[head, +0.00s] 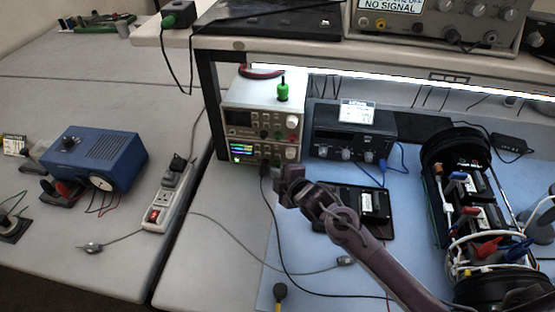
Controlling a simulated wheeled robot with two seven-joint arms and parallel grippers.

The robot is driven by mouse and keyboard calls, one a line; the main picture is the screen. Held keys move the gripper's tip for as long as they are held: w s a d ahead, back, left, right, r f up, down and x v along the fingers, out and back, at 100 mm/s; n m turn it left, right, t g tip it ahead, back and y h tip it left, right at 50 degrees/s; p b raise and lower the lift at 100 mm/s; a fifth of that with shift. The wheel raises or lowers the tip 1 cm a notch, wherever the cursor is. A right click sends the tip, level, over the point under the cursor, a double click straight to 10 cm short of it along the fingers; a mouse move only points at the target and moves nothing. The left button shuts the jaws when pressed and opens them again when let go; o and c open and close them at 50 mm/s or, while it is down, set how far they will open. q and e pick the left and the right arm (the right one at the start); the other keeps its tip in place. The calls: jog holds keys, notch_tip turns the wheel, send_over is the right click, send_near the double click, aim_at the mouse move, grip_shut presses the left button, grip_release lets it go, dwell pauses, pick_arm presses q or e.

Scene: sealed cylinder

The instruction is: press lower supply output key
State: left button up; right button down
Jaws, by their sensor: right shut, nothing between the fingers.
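Two light-grey bench instruments are stacked under the shelf. The upper unit (262,120) has a dark display. The lower supply (250,152) has a lit coloured display at its left and small keys and terminals to the right. The output key is too small to tell apart. My right gripper (284,180) is at the end of the purple-grey arm from the lower right. It is shut and empty, just in front and right of the lower supply's front; contact cannot be told. My left gripper is not in view.
A black instrument (350,133) stands right of the stack. A black tray (374,208) lies behind my right arm. A power strip (168,197) and blue box (100,158) are left. Cables cross the mat.

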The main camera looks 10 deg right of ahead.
aim_at(278, 156)
jog(key=shift+w+d, duration=0.3)
jog(key=shift+w, duration=0.4)
jog(key=shift+w+d, duration=0.25)
jog(key=shift+w, duration=0.45)
dwell(1.0)
jog(key=shift+w+d, duration=0.15)
jog(key=shift+w, duration=0.25)
jog(key=shift+w+d+b, duration=0.15)
jog(key=shift+w+b, duration=0.15)
jog(key=shift+b, duration=0.05)
dwell(0.5)
dwell(0.4)
jog(key=shift+s+a+p, duration=0.3)
jog(key=shift+s+p, duration=0.1)
jog(key=shift+s, duration=0.35)
